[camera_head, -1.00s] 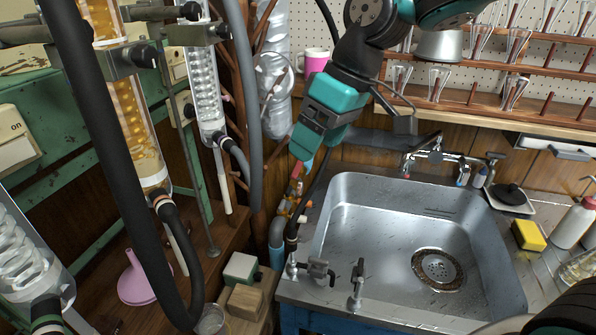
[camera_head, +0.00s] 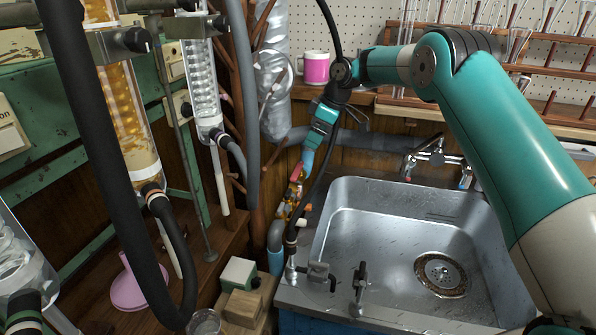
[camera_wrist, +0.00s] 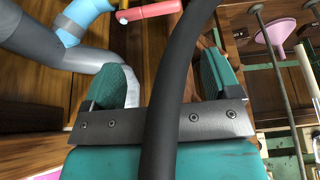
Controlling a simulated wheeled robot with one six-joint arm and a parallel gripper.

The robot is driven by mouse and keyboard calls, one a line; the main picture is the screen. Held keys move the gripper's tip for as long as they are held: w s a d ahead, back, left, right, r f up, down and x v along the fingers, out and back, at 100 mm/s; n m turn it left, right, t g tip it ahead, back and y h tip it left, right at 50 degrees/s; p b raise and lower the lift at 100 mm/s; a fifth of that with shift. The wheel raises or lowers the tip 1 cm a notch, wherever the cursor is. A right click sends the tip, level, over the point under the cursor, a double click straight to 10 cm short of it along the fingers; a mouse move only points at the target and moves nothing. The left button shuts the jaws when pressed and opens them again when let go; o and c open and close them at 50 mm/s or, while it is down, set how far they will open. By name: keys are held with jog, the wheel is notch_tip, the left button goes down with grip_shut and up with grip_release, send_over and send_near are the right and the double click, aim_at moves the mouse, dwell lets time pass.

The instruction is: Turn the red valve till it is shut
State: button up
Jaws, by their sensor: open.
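The red valve shows as a small red handle (camera_head: 296,172) on the pipework left of the sink, in front of the wooden wall. My gripper (camera_head: 316,143) is just above and to the right of the handle, pointing down toward the pipes. In the wrist view my gripper's teal fingers (camera_wrist: 170,78) stand wide apart, with the handle not between them. A black hose crosses the middle of that view and hides part of the gap.
A light blue pipe piece (camera_wrist: 86,16) is close to the red handle. The steel sink (camera_head: 385,215) is open and empty on the right. Glass condensers (camera_head: 125,110) with dark hoses crowd the left. A pink and white mug (camera_head: 316,68) stands on the shelf behind.

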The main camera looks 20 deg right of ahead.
aim_at(296, 173)
jog(key=p+x, duration=0.1)
jog(key=x, duration=1.2)
jog(key=shift+w+a+f, duration=0.1)
jog(key=shift+a+f, duration=0.05)
jog(key=shift+f, duration=0.05)
